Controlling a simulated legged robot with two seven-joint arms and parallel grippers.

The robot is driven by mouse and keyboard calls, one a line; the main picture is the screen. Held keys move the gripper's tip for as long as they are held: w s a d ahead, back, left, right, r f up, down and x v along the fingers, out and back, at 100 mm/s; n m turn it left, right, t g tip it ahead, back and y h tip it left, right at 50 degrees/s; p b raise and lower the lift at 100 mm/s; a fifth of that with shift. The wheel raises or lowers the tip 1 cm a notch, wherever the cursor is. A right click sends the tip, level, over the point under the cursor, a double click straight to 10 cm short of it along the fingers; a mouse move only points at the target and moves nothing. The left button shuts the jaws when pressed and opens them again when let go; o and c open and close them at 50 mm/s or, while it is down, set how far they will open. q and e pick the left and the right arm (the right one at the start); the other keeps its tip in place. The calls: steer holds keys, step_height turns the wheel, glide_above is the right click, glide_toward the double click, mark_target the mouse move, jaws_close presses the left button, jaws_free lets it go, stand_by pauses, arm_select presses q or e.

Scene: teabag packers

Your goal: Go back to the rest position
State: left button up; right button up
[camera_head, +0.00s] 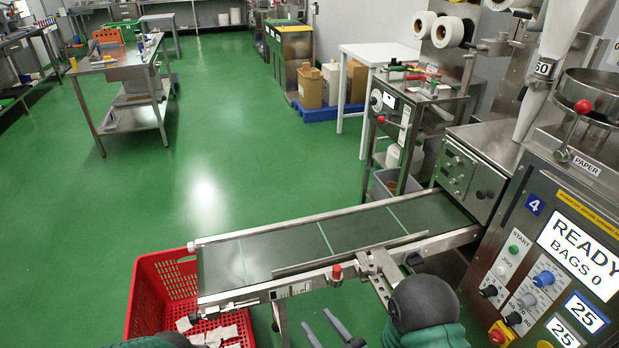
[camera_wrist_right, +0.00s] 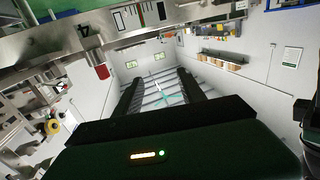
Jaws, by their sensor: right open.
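My right gripper (camera_head: 317,319) is low at the bottom centre of the head view, in front of the conveyor's near side. Its two dark fingers stand apart with nothing between them. The right wrist view also shows the right gripper (camera_wrist_right: 160,76) with both black fingers spread and empty. The rounded black joint and green sleeve of my right arm show at the lower right. A bit of my left arm shows at the bottom left edge; its gripper is out of view.
A conveyor (camera_head: 285,248) runs from the packing machine (camera_head: 560,190) to a red crate (camera_head: 163,290) holding several white teabags (camera_head: 222,335). The machine display (camera_head: 580,250) reads READY, BAGS 0. A steel stand (camera_head: 405,110) is behind the belt. Green floor (camera_head: 230,110) beyond is clear.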

steer(key=w+d+f+m+g+h, duration=0.1)
steer(key=d+f+m+g+h, duration=0.1)
steer(key=d+g+h, duration=0.7)
steer(key=s+d+r+m+g, duration=0.35)
steer(key=s+d, duration=0.55)
steer(key=s, duration=0.4)
arm_select(q)
steer(key=w+p+v, duration=0.2)
steer(key=p+v, duration=0.6)
steer(key=p, duration=0.1)
steer(key=w+r+p+v, duration=0.1)
steer(key=w+p+v, duration=0.1)
steer(key=p+v, duration=0.6)
steer(key=shift+s+d+r+p, duration=0.3)
steer(key=shift+d+r+p, duration=0.05)
steer(key=shift+r, duration=0.3)
arm_select(e)
step_height(320, 180, up, 18)
steer(key=s+m, duration=0.1)
steer(key=shift+s+h, duration=0.15)
steer(key=shift+h, duration=0.25)
steer(key=shift+a, duration=0.1)
